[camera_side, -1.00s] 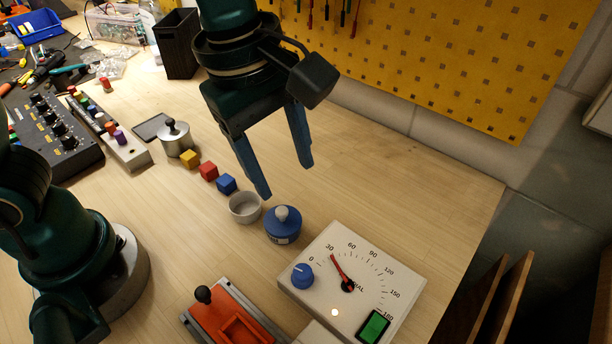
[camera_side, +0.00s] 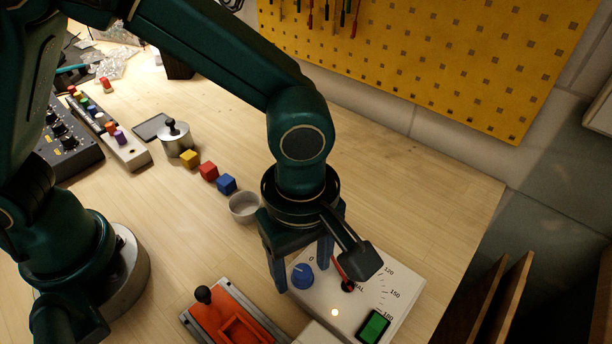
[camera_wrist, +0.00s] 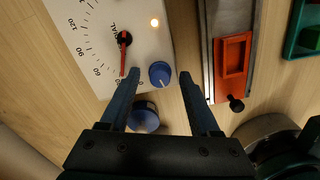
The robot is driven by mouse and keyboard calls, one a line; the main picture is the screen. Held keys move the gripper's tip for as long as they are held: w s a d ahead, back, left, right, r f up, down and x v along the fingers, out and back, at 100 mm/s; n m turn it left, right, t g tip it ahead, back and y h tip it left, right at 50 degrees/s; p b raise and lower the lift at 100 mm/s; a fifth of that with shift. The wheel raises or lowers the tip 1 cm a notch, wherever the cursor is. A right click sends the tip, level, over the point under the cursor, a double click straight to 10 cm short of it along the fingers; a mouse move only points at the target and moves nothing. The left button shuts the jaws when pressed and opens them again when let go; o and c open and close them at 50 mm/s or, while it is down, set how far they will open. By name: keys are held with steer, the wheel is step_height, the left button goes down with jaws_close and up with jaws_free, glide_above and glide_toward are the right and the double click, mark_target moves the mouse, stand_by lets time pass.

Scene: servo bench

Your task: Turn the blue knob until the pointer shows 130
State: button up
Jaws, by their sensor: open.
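The blue knob (camera_side: 302,275) sits at the left corner of the white dial box (camera_side: 398,294). It also shows in the wrist view (camera_wrist: 160,74), beyond and between my fingertips. The red pointer (camera_wrist: 123,55) lies near 30 on the scale; in the side view my wrist partly covers the pointer and scale. My gripper (camera_side: 303,272) is above the dial box's left edge, fingers pointing down. In the wrist view my gripper (camera_wrist: 157,80) is open and empty, its fingers apart on either side of the knob. I cannot tell whether a finger touches it.
A red-orange fixture with a black handle (camera_side: 232,322) lies in front. A grey bowl (camera_side: 244,207) and several coloured cubes stand to the left. The table right of my arm is clear.

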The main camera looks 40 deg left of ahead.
jaws_close()
